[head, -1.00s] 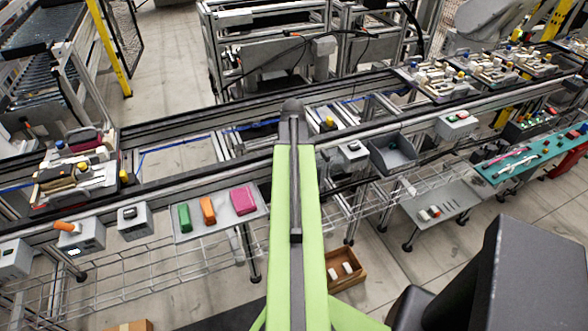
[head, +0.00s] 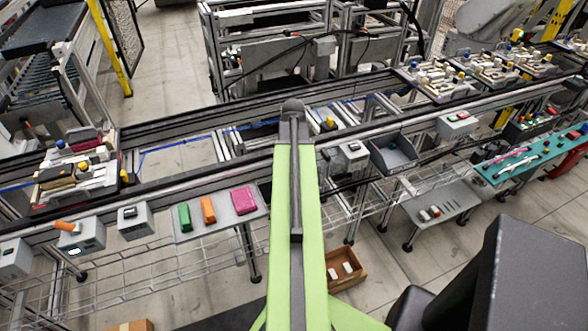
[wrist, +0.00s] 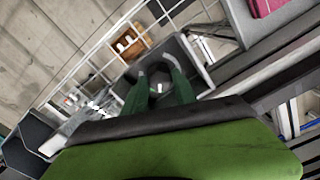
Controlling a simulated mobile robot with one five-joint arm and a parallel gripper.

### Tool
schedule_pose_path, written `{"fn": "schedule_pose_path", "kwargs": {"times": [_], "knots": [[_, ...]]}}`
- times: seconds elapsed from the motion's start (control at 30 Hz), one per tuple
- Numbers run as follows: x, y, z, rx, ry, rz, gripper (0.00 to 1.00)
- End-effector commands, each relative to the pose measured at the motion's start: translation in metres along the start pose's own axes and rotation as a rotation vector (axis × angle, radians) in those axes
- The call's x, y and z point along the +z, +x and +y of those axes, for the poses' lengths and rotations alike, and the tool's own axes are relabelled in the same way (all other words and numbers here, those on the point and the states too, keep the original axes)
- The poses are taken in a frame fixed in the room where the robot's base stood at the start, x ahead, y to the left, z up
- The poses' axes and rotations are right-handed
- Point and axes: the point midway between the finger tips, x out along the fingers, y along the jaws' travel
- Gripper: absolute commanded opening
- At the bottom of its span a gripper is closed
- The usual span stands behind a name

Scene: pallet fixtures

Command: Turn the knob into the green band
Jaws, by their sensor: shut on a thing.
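A tray (head: 259,212) with green, orange and pink blocks (head: 243,200) is left of my arm. Other grey boxes (head: 135,224) line the rail. A dark grey bin (head: 393,152) is to the right. A wooden box (head: 361,274) with white parts stands on the floor.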

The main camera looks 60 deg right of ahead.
Motion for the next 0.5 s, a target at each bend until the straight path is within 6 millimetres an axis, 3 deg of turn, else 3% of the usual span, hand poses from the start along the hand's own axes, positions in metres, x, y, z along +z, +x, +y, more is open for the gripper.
{"fn": "schedule_pose_path", "kwargs": {"times": [0.5], "knots": [[-0.0005, -0.0001, 0.0029, 0.006, 0.150, 0.002, 0.00]]}}
